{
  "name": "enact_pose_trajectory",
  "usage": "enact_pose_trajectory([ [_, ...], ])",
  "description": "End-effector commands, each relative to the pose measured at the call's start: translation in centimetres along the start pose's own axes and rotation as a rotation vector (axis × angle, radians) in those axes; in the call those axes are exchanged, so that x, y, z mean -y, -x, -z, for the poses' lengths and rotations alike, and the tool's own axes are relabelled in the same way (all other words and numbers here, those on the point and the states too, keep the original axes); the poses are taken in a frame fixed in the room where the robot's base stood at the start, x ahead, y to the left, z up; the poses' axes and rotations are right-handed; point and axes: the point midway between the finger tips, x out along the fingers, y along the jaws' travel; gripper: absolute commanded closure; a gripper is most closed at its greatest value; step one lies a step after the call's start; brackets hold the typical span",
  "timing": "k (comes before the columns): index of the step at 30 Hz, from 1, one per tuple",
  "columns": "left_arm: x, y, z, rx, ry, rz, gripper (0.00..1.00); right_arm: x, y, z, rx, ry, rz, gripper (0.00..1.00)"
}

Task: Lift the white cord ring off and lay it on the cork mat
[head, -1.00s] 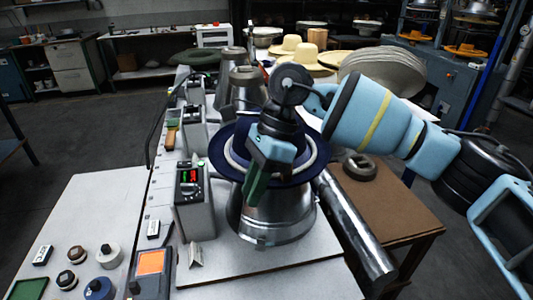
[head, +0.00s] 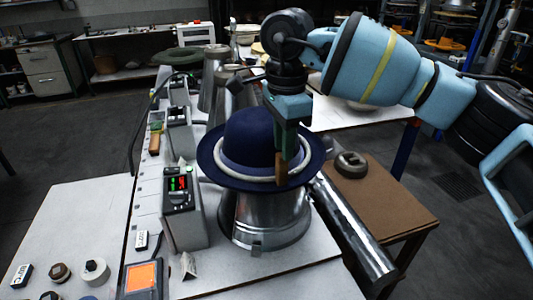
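The white cord ring (head: 235,169) lies around the base of the crown of a dark blue hat (head: 252,137), on its brim. The hat sits on a shiny metal press body (head: 262,222). My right gripper (head: 281,172) points down at the right front of the crown, its fingertips at the cord and overlapping it in view. One finger hides the other, so I cannot tell whether it is open or whether it touches the cord. The brown cork mat (head: 385,205) covers the small table on the right. My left gripper is out of view.
A dark round weight (head: 351,164) sits at the mat's back left; the rest of the mat is clear. A thick metal cylinder (head: 350,238) slopes between press and mat. A control box (head: 183,210) stands left of the press.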

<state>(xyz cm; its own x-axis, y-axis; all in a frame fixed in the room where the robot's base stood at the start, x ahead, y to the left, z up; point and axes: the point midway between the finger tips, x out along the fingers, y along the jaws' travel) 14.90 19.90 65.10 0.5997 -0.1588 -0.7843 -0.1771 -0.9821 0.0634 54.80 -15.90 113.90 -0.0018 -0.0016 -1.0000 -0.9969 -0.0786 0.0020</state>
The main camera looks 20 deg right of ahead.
Motion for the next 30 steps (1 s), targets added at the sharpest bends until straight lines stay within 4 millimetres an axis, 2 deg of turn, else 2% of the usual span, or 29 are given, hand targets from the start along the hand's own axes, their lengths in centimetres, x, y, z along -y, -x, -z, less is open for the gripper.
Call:
enact_pose_trajectory([
  [5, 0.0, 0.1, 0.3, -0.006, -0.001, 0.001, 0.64, 0.0, -1.0, 0.0, 0.000, -0.001, 0.000, 0.75],
  [13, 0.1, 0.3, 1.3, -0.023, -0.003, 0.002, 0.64, 0.1, -4.5, -0.1, 0.001, -0.001, 0.001, 0.75],
  [22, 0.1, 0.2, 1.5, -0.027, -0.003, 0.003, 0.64, 0.1, -5.1, -0.1, 0.001, -0.001, 0.002, 0.75],
  [23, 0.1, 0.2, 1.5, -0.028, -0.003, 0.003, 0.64, 0.1, -5.1, -0.1, 0.001, -0.001, 0.002, 0.76],
  [28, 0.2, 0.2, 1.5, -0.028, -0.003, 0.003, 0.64, 0.1, -5.1, -0.2, 0.001, -0.001, 0.001, 0.98],
  [30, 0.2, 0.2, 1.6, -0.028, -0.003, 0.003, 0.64, 0.1, -5.1, -0.2, 0.002, 0.000, 0.002, 1.00],
])
